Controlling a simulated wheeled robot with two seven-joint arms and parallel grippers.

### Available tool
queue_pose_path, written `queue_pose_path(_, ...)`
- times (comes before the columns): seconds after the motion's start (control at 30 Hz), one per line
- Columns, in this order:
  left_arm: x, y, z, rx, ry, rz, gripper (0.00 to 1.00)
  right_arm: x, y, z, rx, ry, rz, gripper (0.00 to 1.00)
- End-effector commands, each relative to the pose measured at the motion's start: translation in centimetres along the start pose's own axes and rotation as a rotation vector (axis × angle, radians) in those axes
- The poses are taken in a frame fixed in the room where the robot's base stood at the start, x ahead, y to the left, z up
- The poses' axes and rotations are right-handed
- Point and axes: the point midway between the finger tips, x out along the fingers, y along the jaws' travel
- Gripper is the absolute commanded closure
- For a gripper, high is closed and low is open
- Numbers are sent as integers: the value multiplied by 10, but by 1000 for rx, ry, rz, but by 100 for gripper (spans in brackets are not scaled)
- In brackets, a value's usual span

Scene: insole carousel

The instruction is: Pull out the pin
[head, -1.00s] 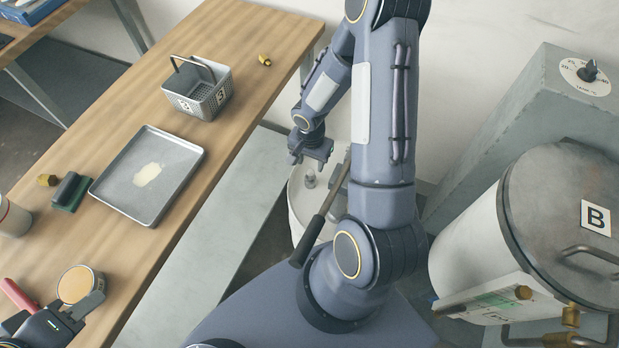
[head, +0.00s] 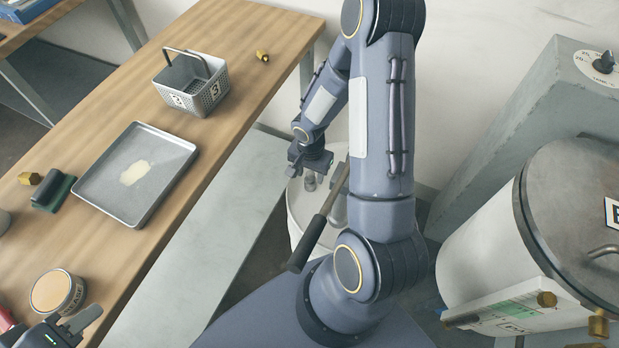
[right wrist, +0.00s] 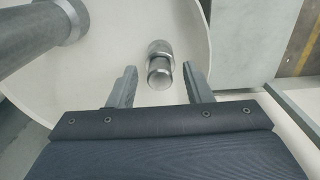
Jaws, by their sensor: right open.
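A short round metal post, which looks like the pin (right wrist: 160,62), stands on a white round disc (right wrist: 112,28). My right gripper (right wrist: 159,80) is open over the disc. In the right wrist view its fingers are on either side of the pin, with a gap on each side. In the head view the pin (head: 310,184) shows small just below my right gripper (head: 310,165), over the white disc (head: 295,222). My left gripper (head: 78,322) is at the lower left, beside a round tin (head: 57,291); only part of it shows.
A rod with a dark handle (head: 308,243) slants over the disc. A thick grey cylinder (right wrist: 45,35) stands left of the pin. A drum (head: 500,245) is at right. The wooden table (head: 235,60) holds a tray (head: 172,180), a basket (head: 212,92) and brass fittings.

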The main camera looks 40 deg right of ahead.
Motion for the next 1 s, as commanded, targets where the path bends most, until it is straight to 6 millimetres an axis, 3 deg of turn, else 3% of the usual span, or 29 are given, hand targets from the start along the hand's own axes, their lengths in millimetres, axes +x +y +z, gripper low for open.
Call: queue_pose_path(1.0,6,-3,3,0,0,0,64,1,0,0,0,1,0,55)
